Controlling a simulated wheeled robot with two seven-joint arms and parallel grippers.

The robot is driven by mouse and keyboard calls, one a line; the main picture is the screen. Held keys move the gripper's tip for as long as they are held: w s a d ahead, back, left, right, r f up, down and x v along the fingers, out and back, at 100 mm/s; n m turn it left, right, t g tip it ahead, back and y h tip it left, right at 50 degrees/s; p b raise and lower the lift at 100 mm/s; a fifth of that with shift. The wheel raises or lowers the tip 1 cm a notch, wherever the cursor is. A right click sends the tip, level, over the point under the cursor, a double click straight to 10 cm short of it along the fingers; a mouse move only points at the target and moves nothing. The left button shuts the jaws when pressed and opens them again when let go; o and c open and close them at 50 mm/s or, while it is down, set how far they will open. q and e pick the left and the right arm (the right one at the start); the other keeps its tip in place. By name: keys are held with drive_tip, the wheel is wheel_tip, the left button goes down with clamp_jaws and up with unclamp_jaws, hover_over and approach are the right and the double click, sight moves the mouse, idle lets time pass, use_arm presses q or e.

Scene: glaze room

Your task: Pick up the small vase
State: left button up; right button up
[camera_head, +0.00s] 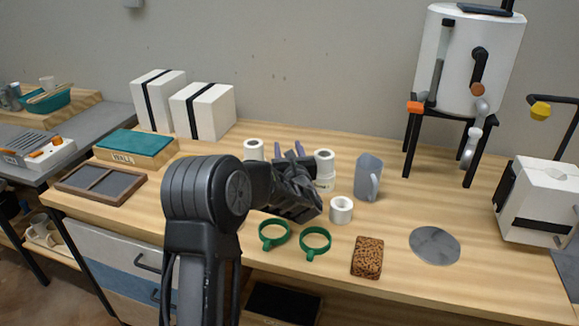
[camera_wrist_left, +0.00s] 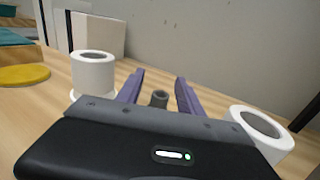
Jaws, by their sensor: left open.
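A small dark grey round-mouthed piece (camera_wrist_left: 158,98), which looks like the small vase's neck, shows in the left wrist view between my fingers and beyond the gripper body. Its lower part is hidden by the gripper body, and I cannot make it out in the head view behind my arm. My left gripper (camera_head: 289,151) reaches over the wooden table with its purple fingers apart. In the left wrist view the fingers (camera_wrist_left: 160,90) stand on either side of the grey piece, and I cannot tell how close they are. My right gripper is not in view.
White hollow cylinders (camera_head: 254,149) stand either side of my gripper, one (camera_head: 325,161) at right and another (camera_head: 341,209) nearer. The wooden table (camera_head: 400,225) has free room at right.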

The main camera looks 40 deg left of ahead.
use_arm(q)
clamp_jaws()
idle(0.4)
drive_tip(key=shift+r, duration=0.1)
wheel_tip(320, 180, up, 10)
idle(0.6)
idle(0.5)
